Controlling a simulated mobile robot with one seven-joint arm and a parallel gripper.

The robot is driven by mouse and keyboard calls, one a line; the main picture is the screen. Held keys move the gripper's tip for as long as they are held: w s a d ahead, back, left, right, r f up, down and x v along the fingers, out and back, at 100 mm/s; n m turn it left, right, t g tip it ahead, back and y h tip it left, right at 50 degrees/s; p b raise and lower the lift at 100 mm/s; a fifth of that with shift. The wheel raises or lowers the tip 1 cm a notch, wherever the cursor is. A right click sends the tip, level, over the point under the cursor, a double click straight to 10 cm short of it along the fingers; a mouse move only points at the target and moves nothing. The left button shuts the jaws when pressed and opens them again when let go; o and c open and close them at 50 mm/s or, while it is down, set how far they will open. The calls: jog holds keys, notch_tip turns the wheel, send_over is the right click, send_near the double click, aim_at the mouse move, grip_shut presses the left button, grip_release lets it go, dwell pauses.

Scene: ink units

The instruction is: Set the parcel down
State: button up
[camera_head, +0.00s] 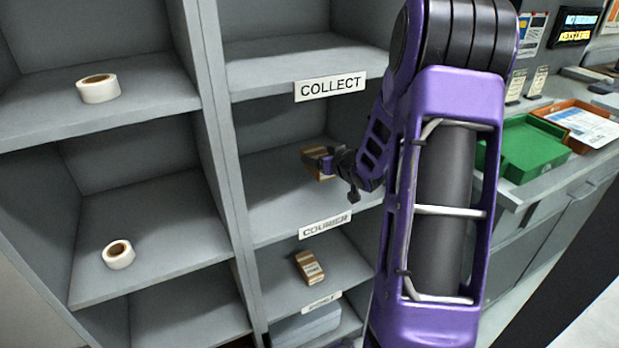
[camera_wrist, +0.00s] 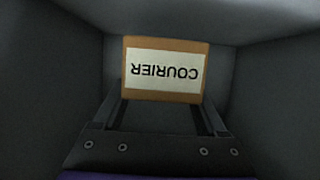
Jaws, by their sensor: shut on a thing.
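The parcel (camera_wrist: 164,92) is a small brown box with a white label reading COURIER, upside down in the wrist view. My gripper (camera_wrist: 162,118) is shut on it, with a finger at each side. In the head view the parcel (camera_head: 316,163) is inside the compartment above the COURIER sign (camera_head: 326,226), partly hidden by my gripper (camera_head: 328,164). I cannot tell whether the parcel touches the shelf floor (camera_head: 275,205). Grey compartment walls surround it in the wrist view.
A COLLECT sign (camera_head: 330,87) marks the shelf edge above. Another brown parcel (camera_head: 309,267) lies in the compartment below. Tape rolls sit on the upper left shelf (camera_head: 98,88) and lower left shelf (camera_head: 118,255). A green tray (camera_head: 532,148) stands on the right counter.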

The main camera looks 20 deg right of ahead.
aim_at(319, 190)
jog(key=shift+f+b, duration=0.55)
jog(key=shift+f, duration=2.65)
jog(key=shift+f, duration=0.15)
jog(key=o, duration=1.5)
jog(key=shift+s+r, duration=0.2)
jog(key=shift+r, duration=0.05)
jog(key=p+v, duration=0.1)
jog(key=v, duration=1)
jog(key=shift+s+r, duration=0.15)
jog(key=shift+s, duration=0.15)
